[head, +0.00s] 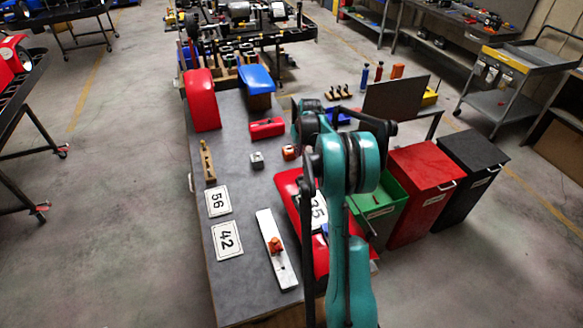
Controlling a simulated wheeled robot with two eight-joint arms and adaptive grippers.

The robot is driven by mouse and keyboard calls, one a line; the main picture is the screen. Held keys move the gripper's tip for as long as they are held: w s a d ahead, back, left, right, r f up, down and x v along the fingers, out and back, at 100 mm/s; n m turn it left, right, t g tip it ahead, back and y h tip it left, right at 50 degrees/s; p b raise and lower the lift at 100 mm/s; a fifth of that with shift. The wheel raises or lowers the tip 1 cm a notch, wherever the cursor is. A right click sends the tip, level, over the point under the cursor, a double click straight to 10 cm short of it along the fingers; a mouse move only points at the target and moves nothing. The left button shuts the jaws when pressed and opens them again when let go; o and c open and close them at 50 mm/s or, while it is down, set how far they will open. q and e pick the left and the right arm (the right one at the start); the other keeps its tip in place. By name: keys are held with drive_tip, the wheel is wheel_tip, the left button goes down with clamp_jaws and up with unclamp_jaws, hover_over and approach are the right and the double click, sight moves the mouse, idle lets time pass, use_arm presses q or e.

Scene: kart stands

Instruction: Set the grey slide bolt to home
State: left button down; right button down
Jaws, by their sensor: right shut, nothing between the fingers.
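A long pale grey plate (267,225) lies on the near part of the grey bench and carries an orange knob (275,245) near its middle; it looks like the slide bolt. Its fine markings are too small to read. My right arm rises from the bottom, right of the plate. My right gripper (308,118) is shut and empty beyond the teal elbow, partly hidden by my arm. It is well away from the knob and not touching it. My left gripper is not in view.
The bench (240,190) also holds number cards 56 (218,201) and 42 (227,240), a wooden piece (207,160) and a red panel (287,187) partly behind my arm. Green (378,212), red (420,200) and black (475,165) bins stand at right.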

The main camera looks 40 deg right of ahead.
sight(302, 181)
drive_tip(key=b+x, duration=0.1)
drive_tip(key=x, duration=0.9)
drive_tip(key=shift+f, duration=0.2)
drive_tip(key=s, duration=0.2)
drive_tip(key=s+a, duration=0.1)
drive_tip(key=shift+s+r, duration=0.2)
drive_tip(key=shift+r, duration=0.1)
drive_tip(key=shift+s+a, duration=0.15)
drive_tip(key=shift+s, duration=0.1)
drive_tip(key=s, duration=0.2)
drive_tip(key=s+a+b, duration=0.1)
drive_tip(key=s, duration=0.1)
drive_tip(key=shift+a, duration=0.15)
drive_tip(key=shift+w+f, duration=0.1)
drive_tip(key=shift+f, duration=0.05)
